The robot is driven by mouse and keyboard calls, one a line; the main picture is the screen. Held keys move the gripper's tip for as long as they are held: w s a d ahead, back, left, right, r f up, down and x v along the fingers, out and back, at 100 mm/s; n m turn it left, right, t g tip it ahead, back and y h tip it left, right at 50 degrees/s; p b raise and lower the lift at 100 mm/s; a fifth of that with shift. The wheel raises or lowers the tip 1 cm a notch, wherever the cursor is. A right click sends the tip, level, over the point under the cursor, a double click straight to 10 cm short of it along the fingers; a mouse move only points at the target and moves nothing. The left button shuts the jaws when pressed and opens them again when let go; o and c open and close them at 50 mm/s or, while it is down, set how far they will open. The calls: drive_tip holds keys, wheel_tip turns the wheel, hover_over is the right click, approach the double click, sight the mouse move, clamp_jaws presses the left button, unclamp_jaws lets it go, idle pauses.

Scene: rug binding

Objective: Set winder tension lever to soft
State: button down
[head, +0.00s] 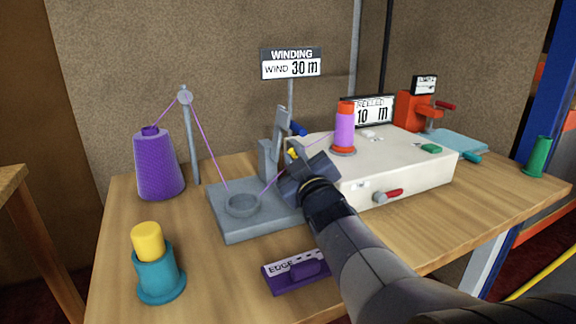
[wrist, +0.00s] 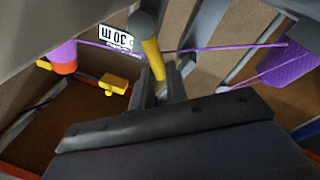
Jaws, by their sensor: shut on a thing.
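The winder's grey base (head: 225,222) with a round cup (head: 242,204) stands mid-table, with a grey upright bracket (head: 268,158) and a blue-ended handle (head: 298,129). My gripper (head: 296,164) is at the bracket, just below the blue end. It is shut on a small yellow lever (head: 292,153), largely hidden by the jaws. In the wrist view the yellow lever (wrist: 153,60) rises from the jaws beside a grey rounded part (wrist: 143,24). The soft marking is not visible.
A purple yarn cone (head: 158,168) feeds thread past a guide post (head: 190,140). A white box (head: 420,165) with a red-tipped lever (head: 388,196) and a spool (head: 344,130) stands right of my gripper. A yellow-topped teal holder (head: 155,275) and purple block (head: 296,276) are in front.

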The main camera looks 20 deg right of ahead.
drive_tip(key=shift+f, duration=0.1)
idle(0.4)
drive_tip(key=c, duration=1.4)
unclamp_jaws()
drive_tip(key=shift+r, duration=0.2)
